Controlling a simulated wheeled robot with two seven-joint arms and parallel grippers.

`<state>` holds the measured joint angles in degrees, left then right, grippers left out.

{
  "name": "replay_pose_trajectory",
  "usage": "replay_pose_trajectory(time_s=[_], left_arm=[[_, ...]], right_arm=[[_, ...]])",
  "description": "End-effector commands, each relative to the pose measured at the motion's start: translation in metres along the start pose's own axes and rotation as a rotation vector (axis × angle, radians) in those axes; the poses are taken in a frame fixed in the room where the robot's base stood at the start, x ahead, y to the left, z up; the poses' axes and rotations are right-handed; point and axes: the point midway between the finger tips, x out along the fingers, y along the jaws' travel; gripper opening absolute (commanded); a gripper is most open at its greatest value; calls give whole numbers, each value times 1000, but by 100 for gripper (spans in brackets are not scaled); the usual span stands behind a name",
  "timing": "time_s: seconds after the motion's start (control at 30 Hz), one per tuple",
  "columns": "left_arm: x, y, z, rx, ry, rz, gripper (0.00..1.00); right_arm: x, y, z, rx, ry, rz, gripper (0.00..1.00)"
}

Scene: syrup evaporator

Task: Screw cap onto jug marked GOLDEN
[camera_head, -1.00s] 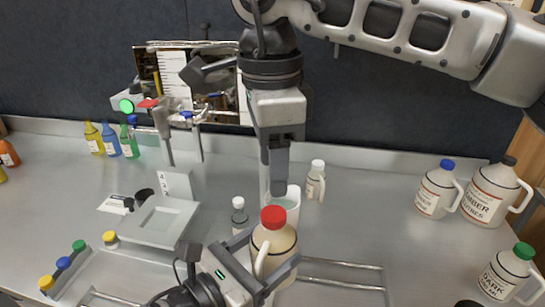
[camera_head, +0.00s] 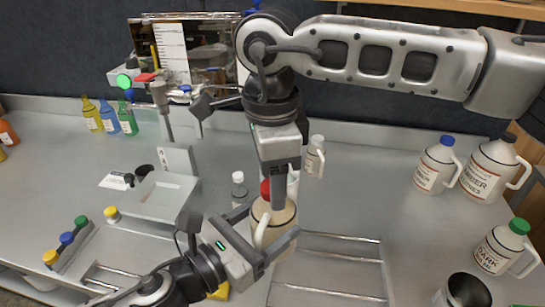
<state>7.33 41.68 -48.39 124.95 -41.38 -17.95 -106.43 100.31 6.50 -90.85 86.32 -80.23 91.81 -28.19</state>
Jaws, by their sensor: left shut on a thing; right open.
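A cream jug (camera_head: 264,211) with a pale handle stands at the front middle in the head view, roughly upright. My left gripper (camera_head: 268,232) is shut on this jug, with its fingers on either side of the body. Its label does not show, so I cannot read GOLDEN. A red cap (camera_head: 265,190) sits at the jug's mouth, partly hidden by my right gripper. I cannot tell how tightly it is seated. My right gripper (camera_head: 279,188) points down at the cap and is open. One finger shows in front of the cap's right side.
Blue-capped (camera_head: 437,165), AMBER (camera_head: 490,172) and green-capped DARK (camera_head: 500,247) jugs stand at the right. A dark open container (camera_head: 467,292) is at the front right. A wire rack (camera_head: 340,255) lies right of the held jug.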

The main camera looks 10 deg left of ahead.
Motion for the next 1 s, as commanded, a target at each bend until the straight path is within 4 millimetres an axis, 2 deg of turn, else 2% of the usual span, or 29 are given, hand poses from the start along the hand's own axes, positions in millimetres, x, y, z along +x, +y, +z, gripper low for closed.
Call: replay_pose_trajectory(time_s=[0.3,0.37,0.47,0.5,0.8,0.83,0.9,1.0], left_arm=[[0,0,2,1,-6,-1,6],[0,0,3,1,-6,-1,6],[0,0,2,2,-6,-1,6],[0,0,3,2,-6,-1,6],[0,0,2,2,-6,-2,6],[0,0,2,2,-5,-2,6],[0,0,2,2,-6,-2,6],[0,0,2,2,-5,-2,6]], right_arm=[[2,0,0,0,0,-1,53],[2,0,0,0,0,-1,39],[2,0,0,0,0,-1,11],[2,0,0,0,0,-1,6],[2,0,0,10,0,-1,6],[2,0,0,10,0,-1,39],[2,0,0,10,0,-1,58],[2,0,0,10,0,-1,58]])
